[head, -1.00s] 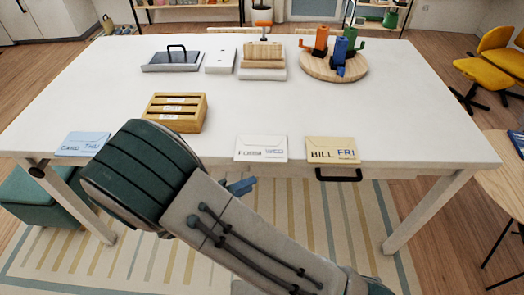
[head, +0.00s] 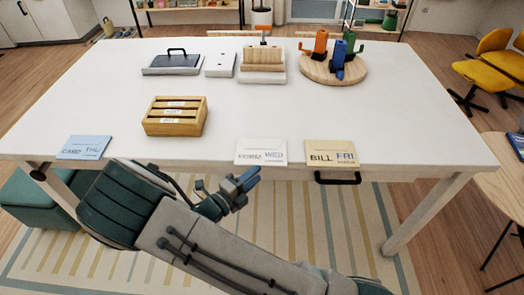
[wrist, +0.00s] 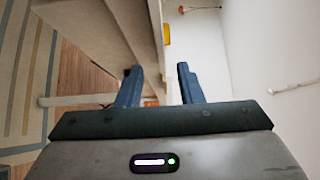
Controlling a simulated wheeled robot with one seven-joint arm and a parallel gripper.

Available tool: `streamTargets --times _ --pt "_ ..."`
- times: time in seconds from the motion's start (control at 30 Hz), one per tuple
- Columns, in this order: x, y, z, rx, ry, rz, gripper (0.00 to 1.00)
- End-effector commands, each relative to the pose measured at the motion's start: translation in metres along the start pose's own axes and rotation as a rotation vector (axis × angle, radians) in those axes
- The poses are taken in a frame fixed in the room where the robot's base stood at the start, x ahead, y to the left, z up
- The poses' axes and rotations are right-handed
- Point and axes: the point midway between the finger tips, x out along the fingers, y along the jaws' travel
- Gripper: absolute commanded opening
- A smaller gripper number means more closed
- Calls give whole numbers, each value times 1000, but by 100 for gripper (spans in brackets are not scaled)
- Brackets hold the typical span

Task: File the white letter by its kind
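The white letter (head: 260,152) lies flat at the table's front edge, marked FORM and WED. To its left lies a blue letter (head: 84,147) marked CARD THU. To its right lies a cream letter (head: 331,153) marked BILL FRI. A wooden sorter (head: 190,128) with several slats and small white labels stands behind, between the blue and white letters; its labels are too small to read. My gripper (head: 246,180) is in front of the table edge, just below the white letter in the picture. In the wrist view its fingers (wrist: 158,72) are apart with nothing between them.
A dark lidded tray (head: 172,66), a white box (head: 220,64), a wooden block stand (head: 263,60) and a round board (head: 330,68) with coloured pieces stand at the back of the table (head: 400,115). A dark drawer handle (head: 337,179) sticks out below the front edge.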

Motion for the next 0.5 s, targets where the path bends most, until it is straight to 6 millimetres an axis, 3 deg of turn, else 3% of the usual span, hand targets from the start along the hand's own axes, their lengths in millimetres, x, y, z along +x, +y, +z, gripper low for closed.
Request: streamTargets --times 0.23,0.5 --pt "38 -3 -1 -1 5 -1 34" --pt "46 -2 0 1 2 0 34"
